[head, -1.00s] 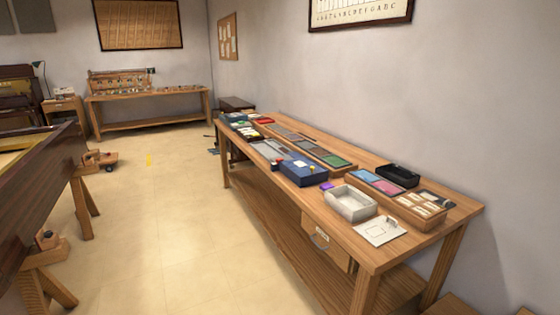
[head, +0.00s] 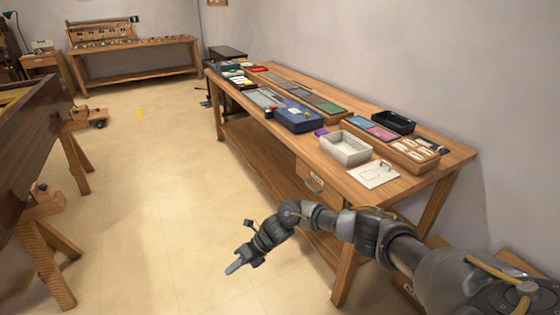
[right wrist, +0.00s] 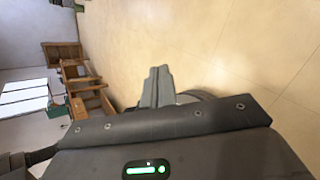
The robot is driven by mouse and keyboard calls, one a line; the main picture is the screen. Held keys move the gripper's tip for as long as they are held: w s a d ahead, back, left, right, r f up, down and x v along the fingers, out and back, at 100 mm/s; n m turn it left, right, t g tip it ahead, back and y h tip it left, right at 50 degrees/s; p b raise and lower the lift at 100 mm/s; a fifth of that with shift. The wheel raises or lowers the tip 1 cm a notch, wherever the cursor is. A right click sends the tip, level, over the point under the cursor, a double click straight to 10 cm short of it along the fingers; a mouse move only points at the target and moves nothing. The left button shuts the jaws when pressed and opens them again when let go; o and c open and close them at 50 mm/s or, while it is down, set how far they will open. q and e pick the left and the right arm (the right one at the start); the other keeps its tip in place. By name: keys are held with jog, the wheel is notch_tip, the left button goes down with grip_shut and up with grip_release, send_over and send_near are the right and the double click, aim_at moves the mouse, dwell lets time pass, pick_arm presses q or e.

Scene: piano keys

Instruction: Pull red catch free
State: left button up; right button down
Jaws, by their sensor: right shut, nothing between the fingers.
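My right gripper (head: 236,265) is shut and empty, held out over the floor in front of the bench, well apart from the box. Its closed fingers also show in the right wrist view (right wrist: 157,84), with floor beyond them. My left gripper is not in view.
A white tray (head: 345,148), a white card (head: 374,174) and a black tray (head: 393,121) lie on the bench's near half. A dark wooden piece on trestles (head: 40,130) stands at the left. The floor (head: 165,200) between is clear.

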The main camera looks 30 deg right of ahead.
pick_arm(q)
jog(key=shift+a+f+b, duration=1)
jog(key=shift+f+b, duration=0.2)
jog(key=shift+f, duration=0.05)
pick_arm(e)
jog(key=s+d+r+n+g+h, duration=0.1)
jog(key=d+r+n+h, duration=0.2)
jog(key=d+r+n, duration=0.4)
jog(key=s+d+r+n+g+h, duration=0.1)
jog(key=d+r+n+h, duration=0.1)
jog(key=d+r+n, duration=0.6)
jog(key=d+r, duration=0.3)
jog(key=r, duration=0.4)
jog(key=d+r, duration=0.4)
jog(key=r, duration=0.2)
jog(key=shift+r+h, duration=0.35)
jog(key=shift+h, duration=0.05)
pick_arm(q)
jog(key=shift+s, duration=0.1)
pick_arm(e)
jog(key=shift+s, duration=0.1)
